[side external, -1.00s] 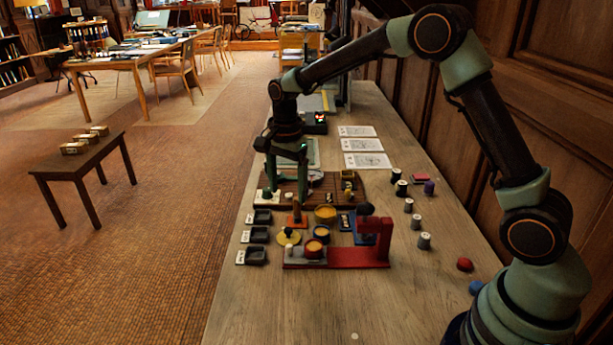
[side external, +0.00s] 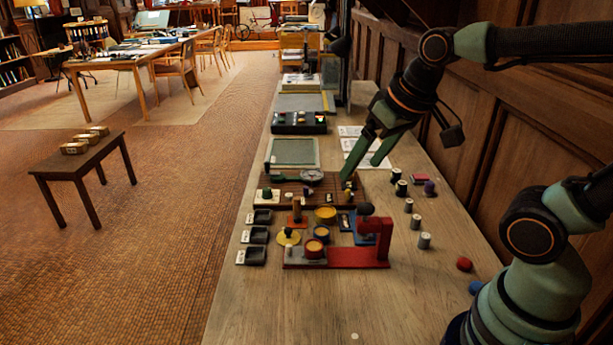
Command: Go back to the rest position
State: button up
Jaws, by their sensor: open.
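My gripper (side external: 362,168) is open, its two green fingers apart and pointing down and to the left. It hangs over the right part of the workbench (side external: 300,310), in front of the white printed sheets. Nothing shows between the fingers. One fingertip overlaps the right end of the brown slatted board (side external: 275,183) in the picture; I cannot tell whether it touches. My arm bends back to the right, near the wood panelling.
A red stand (side external: 345,256), yellow round pieces (side external: 325,215) and small black trays (side external: 256,255) stand close together mid-bench. Several spools (side external: 424,240) line the right side. A black button box (side external: 299,123) and a green-grey pad (side external: 291,152) lie farther back. The near bench is mostly clear.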

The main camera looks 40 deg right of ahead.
jog(key=shift+s+f+n, duration=0.25)
jog(key=shift+s+n, duration=0.35)
jog(key=shift+s, duration=0.1)
